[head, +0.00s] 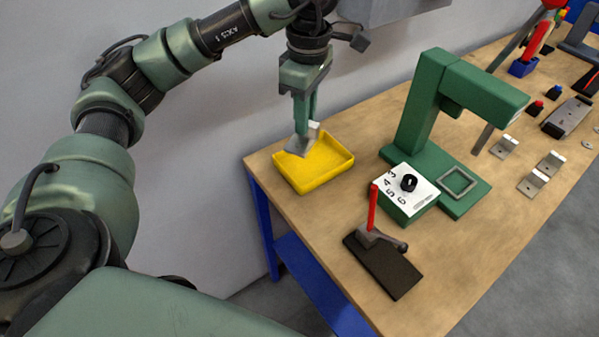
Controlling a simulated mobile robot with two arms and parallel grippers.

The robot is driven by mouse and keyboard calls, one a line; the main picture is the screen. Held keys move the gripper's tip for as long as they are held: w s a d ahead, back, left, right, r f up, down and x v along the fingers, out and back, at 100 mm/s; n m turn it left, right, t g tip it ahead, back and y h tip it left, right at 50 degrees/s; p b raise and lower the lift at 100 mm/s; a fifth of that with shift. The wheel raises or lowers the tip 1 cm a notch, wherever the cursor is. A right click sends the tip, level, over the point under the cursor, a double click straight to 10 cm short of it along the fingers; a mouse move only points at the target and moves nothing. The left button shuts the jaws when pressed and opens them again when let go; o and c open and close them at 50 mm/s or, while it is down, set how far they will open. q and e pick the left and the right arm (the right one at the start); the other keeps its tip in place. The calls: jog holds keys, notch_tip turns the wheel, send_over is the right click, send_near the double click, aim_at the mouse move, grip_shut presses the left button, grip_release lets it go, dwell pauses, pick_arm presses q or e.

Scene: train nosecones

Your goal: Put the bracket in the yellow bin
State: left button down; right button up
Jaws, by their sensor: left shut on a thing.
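The yellow bin (330,174) is a shallow tray at the left end of the wooden table. My left gripper (303,131) points down over the bin's left part. It is shut on a grey metal bracket (299,147), which shows just below the fingertips, tilted. The bracket appears over the bin's left and back rim; whether it touches the bin I cannot tell. Part of the bracket is hidden behind the fingers. More similar grey brackets (504,146) and (541,180) lie on the table at the right. My right gripper is not in view.
A green press-like machine (424,105) with a white numbered panel (410,188) stands right of the bin. A dark plate (384,266) with a red-handled lever (372,208) lies in front. A grey wall is behind. Small tools stand at the far right.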

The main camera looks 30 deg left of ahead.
pick_arm(q)
jog(key=w+a+r+n+b, duration=0.1)
jog(key=w+a+n, duration=0.15)
jog(key=n, duration=0.35)
jog(key=w+a+r+n, duration=0.2)
jog(key=a+n, duration=0.2)
jog(key=n, duration=0.2)
jog(key=f, duration=0.5)
jog(key=f+p, duration=0.1)
jog(key=f, duration=0.4)
jog(key=f+p, duration=0.1)
jog(key=f, duration=0.4)
jog(key=shift+s+d, duration=0.1)
jog(key=shift+d, duration=0.15)
notch_tip(320, 180, down, 4)
jog(key=shift+p, duration=0.7)
jog(key=shift+f, duration=0.5)
jog(key=shift+f, duration=0.1)
